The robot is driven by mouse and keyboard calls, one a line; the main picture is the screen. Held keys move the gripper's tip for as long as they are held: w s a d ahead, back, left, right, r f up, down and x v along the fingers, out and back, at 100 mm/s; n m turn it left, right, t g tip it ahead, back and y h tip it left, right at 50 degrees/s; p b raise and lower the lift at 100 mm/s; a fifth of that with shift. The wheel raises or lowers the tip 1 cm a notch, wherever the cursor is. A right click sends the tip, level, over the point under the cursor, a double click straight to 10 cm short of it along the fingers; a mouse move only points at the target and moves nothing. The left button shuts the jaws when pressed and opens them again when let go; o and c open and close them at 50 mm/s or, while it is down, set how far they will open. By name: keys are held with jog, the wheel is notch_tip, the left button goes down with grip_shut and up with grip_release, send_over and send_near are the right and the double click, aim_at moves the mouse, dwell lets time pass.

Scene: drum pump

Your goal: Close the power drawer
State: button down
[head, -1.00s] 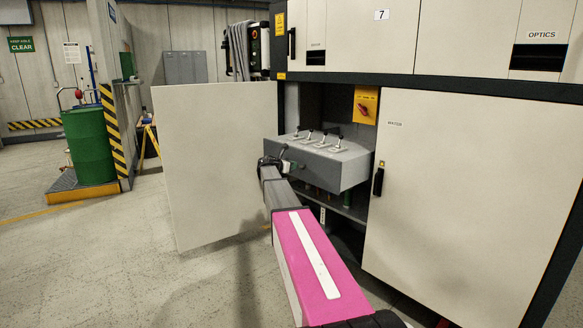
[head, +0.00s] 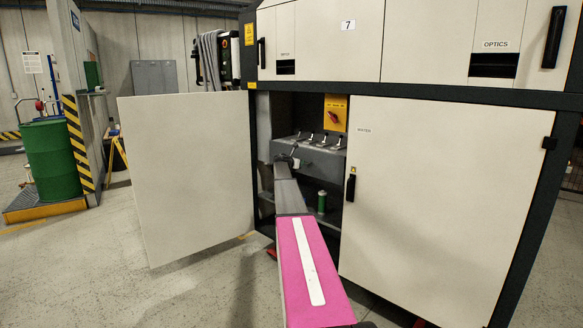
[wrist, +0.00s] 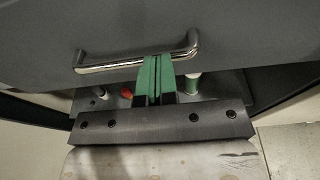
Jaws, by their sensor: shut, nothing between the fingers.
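The grey power drawer (head: 318,160) sits inside the open cabinet bay, with several toggle-like levers on its top. In the head view it is set well back in the bay. In the wrist view the drawer front (wrist: 60,40) fills the upper part, with a metal bar handle (wrist: 110,66) across it. My gripper (wrist: 157,60) has its green fingers shut together with nothing between them. The fingertips are at the handle, near its right part; I cannot tell whether they touch the handle or the front. In the head view my gripper is small and partly hidden at the drawer front.
The left cabinet door (head: 190,180) stands wide open. The right door, marked WATER (head: 430,200), is shut. A yellow switch plate with a red knob (head: 335,115) is above the drawer. A green cylinder (head: 322,201) stands below it. A green drum (head: 50,160) is far left.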

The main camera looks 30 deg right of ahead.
jog(key=shift+r+x, duration=0.15)
jog(key=shift+x, duration=0.5)
jog(key=shift+r+x, duration=0.15)
jog(key=shift+x, duration=0.55)
jog(key=shift+w+d+r, duration=0.1)
jog(key=shift+d, duration=0.05)
jog(key=f+v, duration=0.1)
jog(key=v, duration=1.4)
jog(key=s+a+f+m+g+y, duration=0.2)
jog(key=s+a+f+m+y, duration=0.7)
jog(key=s+a+f, duration=1.25)
jog(key=s+a+f+m+g+y, duration=0.2)
jog(key=s+a+m, duration=0.4)
jog(key=s+a, duration=0.5)
jog(key=s+a+f+m+g+y, duration=0.1)
jog(key=s+a+f+m+y, duration=0.2)
jog(key=s+a, duration=0.8)
jog(key=s+f+m, duration=0.2)
jog(key=s+m, duration=0.2)
jog(key=s, duration=0.3)
jog(key=shift+s+g, duration=0.35)
jog(key=shift+g, duration=0.05)
